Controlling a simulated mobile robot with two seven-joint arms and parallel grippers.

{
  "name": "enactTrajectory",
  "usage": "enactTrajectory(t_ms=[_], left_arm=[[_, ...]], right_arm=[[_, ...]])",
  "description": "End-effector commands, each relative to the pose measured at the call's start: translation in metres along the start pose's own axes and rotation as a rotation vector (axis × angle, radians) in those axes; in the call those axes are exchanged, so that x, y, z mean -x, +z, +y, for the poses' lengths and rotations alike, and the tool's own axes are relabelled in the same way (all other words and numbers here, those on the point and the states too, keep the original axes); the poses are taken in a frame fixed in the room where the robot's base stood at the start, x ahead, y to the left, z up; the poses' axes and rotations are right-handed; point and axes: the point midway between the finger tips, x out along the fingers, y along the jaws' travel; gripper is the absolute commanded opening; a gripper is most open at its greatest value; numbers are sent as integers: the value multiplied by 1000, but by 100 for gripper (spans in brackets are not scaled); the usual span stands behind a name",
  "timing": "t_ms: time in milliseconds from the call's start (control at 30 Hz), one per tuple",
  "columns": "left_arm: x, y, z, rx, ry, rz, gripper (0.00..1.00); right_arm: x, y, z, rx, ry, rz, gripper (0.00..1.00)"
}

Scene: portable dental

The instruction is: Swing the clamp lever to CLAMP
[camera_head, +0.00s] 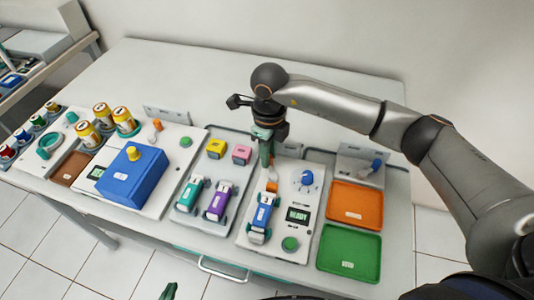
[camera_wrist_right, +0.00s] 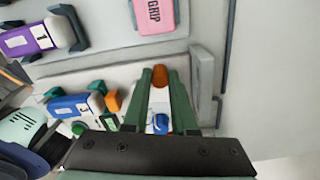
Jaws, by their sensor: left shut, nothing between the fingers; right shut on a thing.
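The clamp station (camera_head: 300,222) is a light panel with a READY display (camera_head: 297,215), a blue knob (camera_head: 303,179) and a green button (camera_head: 290,243). A blue handpiece (camera_head: 261,217) lies in its cradle, with an orange block (camera_head: 272,186) at its far end. My right gripper (camera_head: 266,163) points down at the back of this panel. In the right wrist view its green fingers are shut on the orange lever handle (camera_wrist_right: 160,77). The fingers hide most of the lever, and I cannot read its position label. My left gripper (camera_head: 169,291) shows only its green tips at the bottom edge, shut and empty.
An orange tray (camera_head: 356,205) and a green tray (camera_head: 349,253) lie to the right. Another lever with a blue handle (camera_head: 376,165) stands behind them. Handpieces, yellow and pink blocks and a blue box (camera_head: 132,178) stand left. The back of the table is clear.

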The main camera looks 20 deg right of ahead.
Motion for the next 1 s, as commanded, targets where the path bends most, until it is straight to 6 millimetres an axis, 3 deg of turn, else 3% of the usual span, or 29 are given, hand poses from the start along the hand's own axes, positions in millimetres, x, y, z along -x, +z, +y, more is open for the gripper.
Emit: enactTrajectory(t_ms=[1000], left_arm=[[4, -6, 1, 0, 1, 7, 0]], right_arm=[[-1, -35, -11, -904, -1, 7, 0]])
